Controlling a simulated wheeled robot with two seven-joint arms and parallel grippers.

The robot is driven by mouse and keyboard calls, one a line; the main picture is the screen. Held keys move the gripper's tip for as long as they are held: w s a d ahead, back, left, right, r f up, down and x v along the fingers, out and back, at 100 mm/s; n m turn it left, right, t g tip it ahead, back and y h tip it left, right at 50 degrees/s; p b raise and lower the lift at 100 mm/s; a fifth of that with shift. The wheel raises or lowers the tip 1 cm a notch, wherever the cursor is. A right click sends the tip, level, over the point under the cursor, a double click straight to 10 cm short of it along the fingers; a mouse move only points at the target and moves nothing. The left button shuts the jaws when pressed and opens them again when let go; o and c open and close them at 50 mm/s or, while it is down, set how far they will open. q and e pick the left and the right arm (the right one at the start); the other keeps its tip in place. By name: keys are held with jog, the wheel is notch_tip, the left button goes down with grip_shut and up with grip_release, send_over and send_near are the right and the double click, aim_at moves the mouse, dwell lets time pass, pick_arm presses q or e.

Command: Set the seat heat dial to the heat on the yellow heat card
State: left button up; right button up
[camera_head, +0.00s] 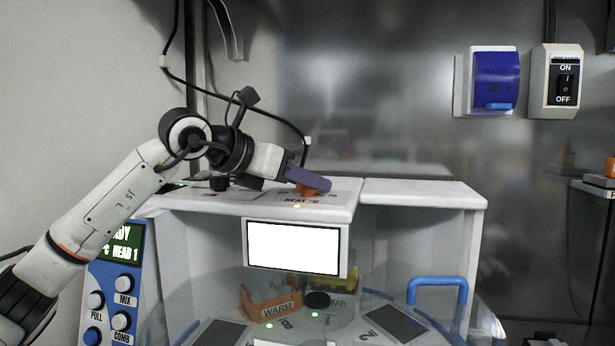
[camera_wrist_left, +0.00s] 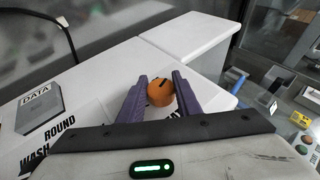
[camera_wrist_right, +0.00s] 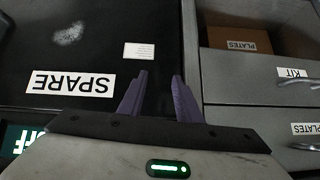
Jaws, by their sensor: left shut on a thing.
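The orange dial (camera_head: 316,190) sits on the white top of the machine, beside black "HEAT °C" lettering (camera_head: 301,201). My left gripper (camera_head: 310,182) reaches it from the left, purple fingers angled down. In the left wrist view the round orange dial (camera_wrist_left: 161,93) with a dark pointer mark is between the two fingers, which are shut on it. The dial's scale is mostly hidden by the fingers. I cannot make out a yellow heat card in any view. My right gripper (camera_wrist_right: 159,88) is open and empty, over a dark surface with a "SPARE" label (camera_wrist_right: 71,84).
A blank white screen (camera_head: 293,247) hangs on the machine's front. Below it are an orange "WARM" rack (camera_head: 272,302) and a blue handle (camera_head: 437,283). A grey "DATA" block (camera_wrist_left: 39,105) lies on the top. Drawers (camera_wrist_right: 258,74) stand beside my right gripper.

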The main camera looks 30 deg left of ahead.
pick_arm(q)
jog(key=shift+m+g+h+p, duration=0.4)
jog(key=shift+m+h+p, duration=0.1)
jog(key=shift+m+h, duration=0.3)
jog(key=o, duration=1.1)
jog(key=shift+c, duration=0.2)
jog(key=shift+s, duration=0.1)
jog(key=b+v, duration=0.1)
jog(key=v, duration=0.9)
jog(key=shift+s, duration=0.1)
jog(key=shift+f, duration=0.1)
